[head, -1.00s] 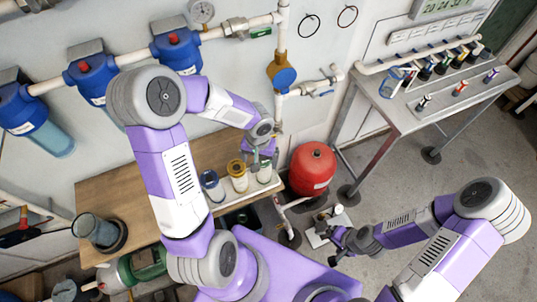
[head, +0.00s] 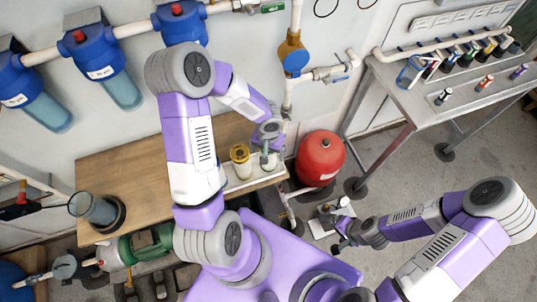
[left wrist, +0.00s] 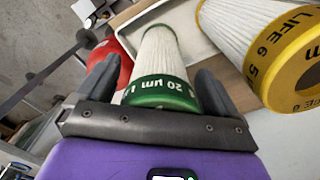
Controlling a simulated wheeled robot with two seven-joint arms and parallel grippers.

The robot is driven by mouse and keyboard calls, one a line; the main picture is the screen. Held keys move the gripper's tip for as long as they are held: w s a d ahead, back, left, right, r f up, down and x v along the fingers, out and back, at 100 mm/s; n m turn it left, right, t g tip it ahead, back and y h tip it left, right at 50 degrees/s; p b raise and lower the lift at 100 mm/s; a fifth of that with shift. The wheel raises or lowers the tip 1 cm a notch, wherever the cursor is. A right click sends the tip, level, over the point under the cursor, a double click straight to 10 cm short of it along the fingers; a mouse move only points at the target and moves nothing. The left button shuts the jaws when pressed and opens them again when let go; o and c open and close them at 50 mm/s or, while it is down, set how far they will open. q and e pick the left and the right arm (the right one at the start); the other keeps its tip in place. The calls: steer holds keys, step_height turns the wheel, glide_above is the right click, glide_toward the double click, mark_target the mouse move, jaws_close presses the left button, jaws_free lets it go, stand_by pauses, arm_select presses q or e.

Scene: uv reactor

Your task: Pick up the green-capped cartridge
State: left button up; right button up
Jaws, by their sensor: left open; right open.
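The green-capped cartridge (left wrist: 160,88) has a white pleated body and a green ring cap. It lies between the two fingers of my left gripper (left wrist: 157,72) in the left wrist view, with the fingers open on either side. In the head view the left gripper (head: 268,150) is over the green-capped cartridge's place in the white tray (head: 255,181), mostly covering the cartridge. The yellow-capped cartridge (head: 240,160) stands just left of it, and also shows close by in the left wrist view (left wrist: 280,55). My right gripper (head: 342,232) is open, low at right, away from the cartridges.
The tray sits at the right end of a wooden bench (head: 130,170). A red tank (head: 320,160) stands just right of it. A clear housing (head: 92,208) is on the bench's left. Blue filter housings (head: 100,60) hang on the wall. A metal table (head: 430,100) stands at right.

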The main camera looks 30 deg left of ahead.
arm_select(q)
steer(key=c, duration=1.2)
